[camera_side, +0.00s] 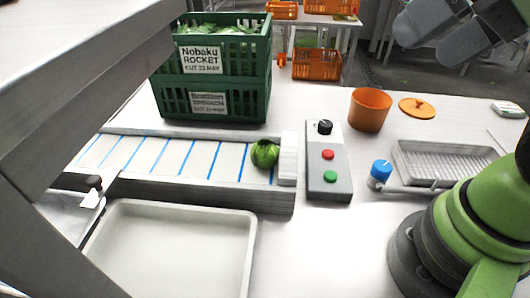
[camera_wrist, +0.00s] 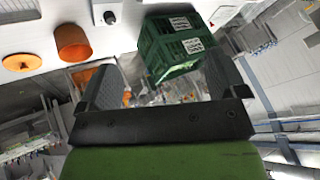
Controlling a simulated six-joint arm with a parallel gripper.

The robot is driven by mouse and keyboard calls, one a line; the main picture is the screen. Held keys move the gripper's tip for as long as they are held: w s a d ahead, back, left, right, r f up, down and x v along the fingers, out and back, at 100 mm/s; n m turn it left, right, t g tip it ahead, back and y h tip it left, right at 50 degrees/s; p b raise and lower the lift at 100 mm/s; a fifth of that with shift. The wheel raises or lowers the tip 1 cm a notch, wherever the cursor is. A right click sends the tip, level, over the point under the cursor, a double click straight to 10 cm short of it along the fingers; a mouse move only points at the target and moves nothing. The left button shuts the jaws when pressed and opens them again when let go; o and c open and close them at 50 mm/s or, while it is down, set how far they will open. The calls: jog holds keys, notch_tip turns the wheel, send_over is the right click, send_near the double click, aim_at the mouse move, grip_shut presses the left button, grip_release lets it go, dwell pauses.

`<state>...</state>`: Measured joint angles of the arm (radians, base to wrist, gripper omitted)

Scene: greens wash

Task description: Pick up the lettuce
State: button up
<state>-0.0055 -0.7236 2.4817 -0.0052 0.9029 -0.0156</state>
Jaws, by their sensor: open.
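The lettuce (camera_side: 265,154) is a small round green head. In the side view it lies at the right end of a white conveyor belt (camera_side: 200,158) with blue cross stripes, close to the belt's end block. The wrist view does not show the lettuce. My gripper shows in the wrist view (camera_wrist: 160,80) with its two dark fingers spread wide and nothing between them.
Stacked green crates (camera_side: 215,70) stand behind the belt. Right of the belt are a control box (camera_side: 327,170) with buttons, an orange pot (camera_side: 369,109), its lid (camera_side: 417,108) and a wire-like tray (camera_side: 440,163). A white empty tray (camera_side: 170,255) lies in front.

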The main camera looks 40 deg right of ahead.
jog(key=w+a+n+g, duration=0.1)
jog(key=w+n+g, duration=0.15)
jog(key=w, duration=0.35)
jog(key=n+g+h, duration=0.2)
jog(key=n+g, duration=0.2)
jog(key=n, duration=0.6)
send_near(265, 141)
jog(key=shift+d+f+m, duration=0.25)
jog(key=shift+d+f, duration=0.1)
jog(key=shift+n+g, duration=0.35)
jog(key=shift+n, duration=0.05)
jog(key=f, duration=0.5)
jog(key=shift+w+a+f, duration=0.3)
jog(key=shift+f, duration=3.05)
jog(key=c, duration=1)
